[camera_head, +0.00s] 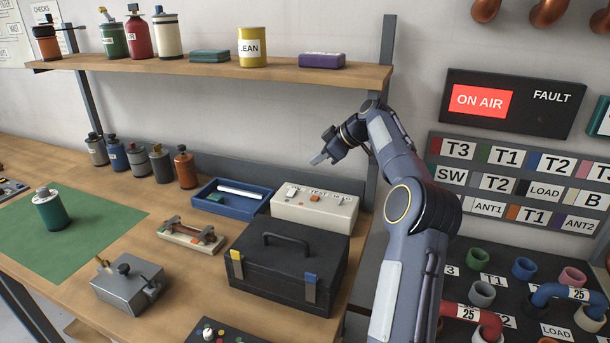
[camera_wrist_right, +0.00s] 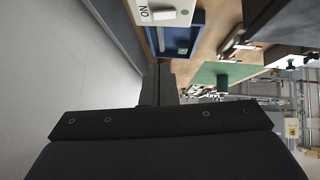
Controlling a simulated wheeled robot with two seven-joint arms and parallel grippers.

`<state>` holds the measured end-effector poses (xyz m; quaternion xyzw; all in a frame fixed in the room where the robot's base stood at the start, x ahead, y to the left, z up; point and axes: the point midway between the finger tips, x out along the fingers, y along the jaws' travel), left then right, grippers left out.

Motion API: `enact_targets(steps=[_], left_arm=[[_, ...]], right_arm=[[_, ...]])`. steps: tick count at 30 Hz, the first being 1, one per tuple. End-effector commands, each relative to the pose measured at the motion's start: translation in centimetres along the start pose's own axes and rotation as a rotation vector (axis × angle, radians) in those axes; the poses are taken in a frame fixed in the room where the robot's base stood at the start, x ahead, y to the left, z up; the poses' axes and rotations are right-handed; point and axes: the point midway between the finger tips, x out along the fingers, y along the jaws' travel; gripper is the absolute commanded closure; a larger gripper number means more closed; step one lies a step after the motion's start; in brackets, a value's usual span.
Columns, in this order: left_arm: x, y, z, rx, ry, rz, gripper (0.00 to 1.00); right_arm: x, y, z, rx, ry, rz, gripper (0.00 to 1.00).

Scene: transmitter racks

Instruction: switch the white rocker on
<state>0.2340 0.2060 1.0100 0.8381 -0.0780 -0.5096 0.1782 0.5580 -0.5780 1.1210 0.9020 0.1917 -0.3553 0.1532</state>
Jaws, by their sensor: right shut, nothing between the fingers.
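Which way the rocker is tipped I cannot tell. My right gripper (camera_head: 317,159) is shut and empty, in the air above and behind the box, apart from it. Its fingers also show in the wrist view (camera_wrist_right: 158,88). My left gripper is not in view.
A blue tray (camera_head: 212,207) lies left of the box and a black toolbox (camera_head: 285,268) stands in front of it. A wooden shelf (camera_head: 180,66) with several cans and boxes hangs above.

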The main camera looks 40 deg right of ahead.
Motion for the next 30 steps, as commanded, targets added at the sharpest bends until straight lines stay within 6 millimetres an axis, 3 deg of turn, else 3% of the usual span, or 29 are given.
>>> enact_targets(steps=[15,21,30], left_arm=[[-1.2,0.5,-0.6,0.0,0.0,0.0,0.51],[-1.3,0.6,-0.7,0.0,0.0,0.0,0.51],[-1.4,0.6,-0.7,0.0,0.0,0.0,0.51]], right_arm=[[9.9,-0.1,-0.1,0.0,-0.001,-0.006,1.0],[11.7,-0.1,2.2,0.001,-0.002,-0.002,1.0],[12.4,-0.1,2.9,0.0,-0.001,-0.001,1.0]])
